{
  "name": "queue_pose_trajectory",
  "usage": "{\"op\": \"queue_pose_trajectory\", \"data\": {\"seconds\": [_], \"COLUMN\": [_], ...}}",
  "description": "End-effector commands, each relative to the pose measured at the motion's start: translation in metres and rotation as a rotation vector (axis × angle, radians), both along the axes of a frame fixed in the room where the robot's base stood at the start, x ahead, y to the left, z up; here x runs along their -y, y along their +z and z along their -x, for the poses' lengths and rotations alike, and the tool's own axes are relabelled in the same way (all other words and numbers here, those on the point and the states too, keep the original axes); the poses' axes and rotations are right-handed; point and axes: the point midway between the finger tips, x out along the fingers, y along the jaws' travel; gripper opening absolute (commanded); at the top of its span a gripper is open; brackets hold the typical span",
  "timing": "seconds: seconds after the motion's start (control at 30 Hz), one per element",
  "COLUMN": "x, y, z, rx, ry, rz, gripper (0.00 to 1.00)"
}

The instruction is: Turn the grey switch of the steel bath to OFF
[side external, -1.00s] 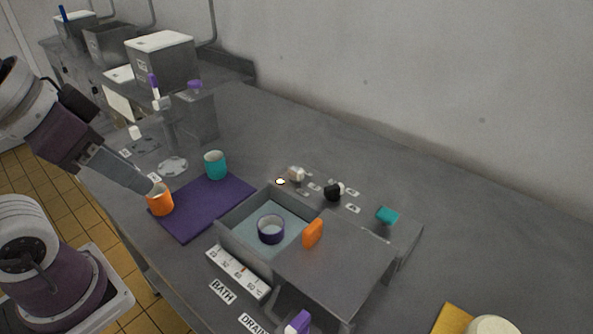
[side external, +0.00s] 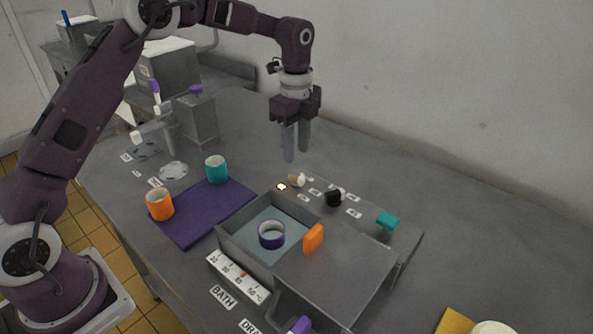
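The steel bath (side external: 238,251) is a grey box holding pale water, with a dark purple ring-shaped piece (side external: 271,234) inside. Behind it, a panel carries small white labels and knobs. A pale grey-white switch (side external: 297,180) sits at the panel's left, beside a small glowing lamp (side external: 281,187); its label is too small to read. A black knob (side external: 334,198) is to its right. My gripper (side external: 296,154) points down above and behind the pale switch, clear of it. Its two fingers show a narrow gap with nothing between them.
An orange handle (side external: 313,238) stands up beside the bath opening. A teal piece (side external: 388,220) is at the panel's right end. An orange cup (side external: 160,204) and a teal cup (side external: 216,169) stand by the purple mat (side external: 205,219). The counter near the wall is clear.

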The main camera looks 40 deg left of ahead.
Motion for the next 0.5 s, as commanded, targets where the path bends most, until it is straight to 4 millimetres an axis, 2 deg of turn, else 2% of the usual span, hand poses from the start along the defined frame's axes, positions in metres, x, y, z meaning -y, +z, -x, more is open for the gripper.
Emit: {"op": "queue_pose_trajectory", "data": {"seconds": [0.3, 0.5], "x": [0.000, 0.000], "y": [-0.056, -0.073], "z": [-0.001, -0.001], "rx": [-0.007, -0.002], "ry": [-0.010, -0.010], "rz": [0.002, 0.001], "gripper": [0.36, 0.36]}}
